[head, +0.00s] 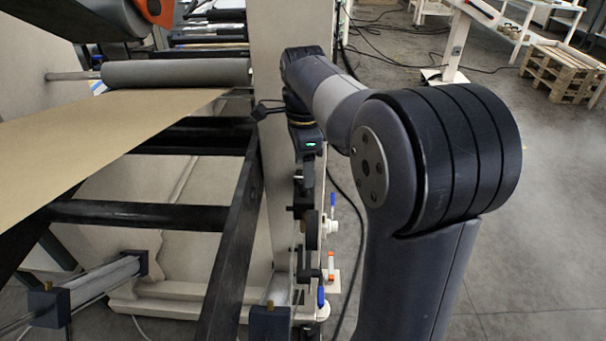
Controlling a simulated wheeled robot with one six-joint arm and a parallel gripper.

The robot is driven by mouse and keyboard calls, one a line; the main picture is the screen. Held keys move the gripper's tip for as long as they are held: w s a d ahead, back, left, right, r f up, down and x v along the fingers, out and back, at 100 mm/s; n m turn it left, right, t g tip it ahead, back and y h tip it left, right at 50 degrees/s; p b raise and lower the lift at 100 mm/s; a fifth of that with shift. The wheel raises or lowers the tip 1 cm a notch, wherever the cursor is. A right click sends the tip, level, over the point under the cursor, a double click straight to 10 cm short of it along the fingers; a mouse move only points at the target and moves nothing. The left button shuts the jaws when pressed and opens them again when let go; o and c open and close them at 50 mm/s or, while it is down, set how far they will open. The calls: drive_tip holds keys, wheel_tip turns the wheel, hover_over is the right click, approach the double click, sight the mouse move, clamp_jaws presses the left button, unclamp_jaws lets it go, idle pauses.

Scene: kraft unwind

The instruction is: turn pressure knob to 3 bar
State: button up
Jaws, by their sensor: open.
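My gripper (308,184) points down at the end of my arm, just above a column of small pneumatic fittings (312,232) on the side of the machine frame. It is open and seen nearly edge-on, so its fingers are hard to separate from the dark parts below. A dark round part sits in the column below the fingers. I cannot tell whether it is the pressure knob or a gauge, and no scale reading is legible. I cannot tell whether the fingers touch or surround anything.
Small blue handles (321,297) and an orange-red handle (330,262) stick out from the fittings. A pale upright (266,190) and black rails (228,265) stand left. Kraft web (95,130) runs under a grey roller (175,73). Open floor (545,230) lies right, with a pallet (562,72) and cables behind.

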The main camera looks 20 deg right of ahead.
drive_tip(key=shift+f, duration=1.4)
drive_tip(key=shift+c, duration=0.3)
drive_tip(key=c, duration=0.9)
